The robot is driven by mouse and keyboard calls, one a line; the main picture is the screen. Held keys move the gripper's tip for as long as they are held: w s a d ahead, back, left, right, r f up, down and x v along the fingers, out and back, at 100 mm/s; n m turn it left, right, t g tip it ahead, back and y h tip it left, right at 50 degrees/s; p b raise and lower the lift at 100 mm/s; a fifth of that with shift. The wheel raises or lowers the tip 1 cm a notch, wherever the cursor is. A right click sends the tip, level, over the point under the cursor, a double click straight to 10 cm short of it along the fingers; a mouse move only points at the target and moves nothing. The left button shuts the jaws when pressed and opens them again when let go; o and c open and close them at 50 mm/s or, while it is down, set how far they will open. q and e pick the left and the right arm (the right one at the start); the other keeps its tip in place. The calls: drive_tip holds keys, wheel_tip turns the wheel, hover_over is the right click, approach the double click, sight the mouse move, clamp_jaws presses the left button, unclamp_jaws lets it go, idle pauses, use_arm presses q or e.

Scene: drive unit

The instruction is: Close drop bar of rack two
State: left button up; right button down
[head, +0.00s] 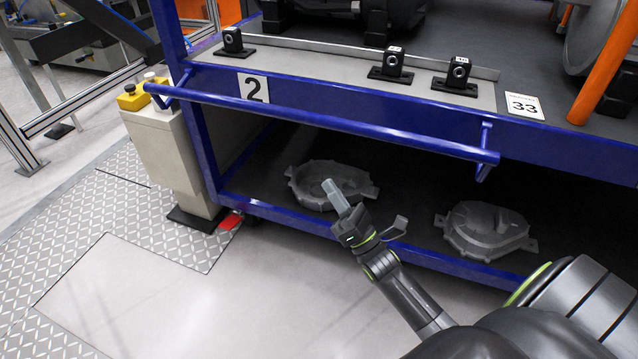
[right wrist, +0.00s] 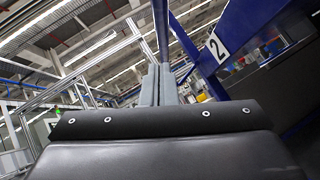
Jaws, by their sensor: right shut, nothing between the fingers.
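The blue drop bar (head: 330,122) runs across the front of rack two (head: 225,80), beside the label "2" (head: 253,88). Its two end arms hold it out in front of the rack's upper shelf edge. My right gripper (head: 330,187) is below the bar, in front of the lower shelf, and apart from the bar. Its fingers are together and empty, pointing up; they also show in the right wrist view (right wrist: 159,85). The label "2" also shows in the right wrist view (right wrist: 217,46). My left gripper is not in view.
Two grey metal castings lie on the lower shelf, one behind my gripper (head: 308,190) and one at right (head: 487,230). A pale control post (head: 172,160) with a yellow button box (head: 133,97) stands left of the rack. The floor in front is clear.

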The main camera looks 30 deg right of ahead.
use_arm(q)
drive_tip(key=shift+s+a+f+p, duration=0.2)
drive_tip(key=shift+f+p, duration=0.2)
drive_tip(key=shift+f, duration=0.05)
use_arm(e)
drive_tip(key=w+r, duration=0.7)
drive_tip(key=r, duration=0.1)
drive_tip(key=shift+r, duration=0.25)
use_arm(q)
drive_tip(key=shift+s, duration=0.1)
use_arm(e)
drive_tip(key=shift+w+r, duration=0.1)
drive_tip(key=shift+w, duration=0.05)
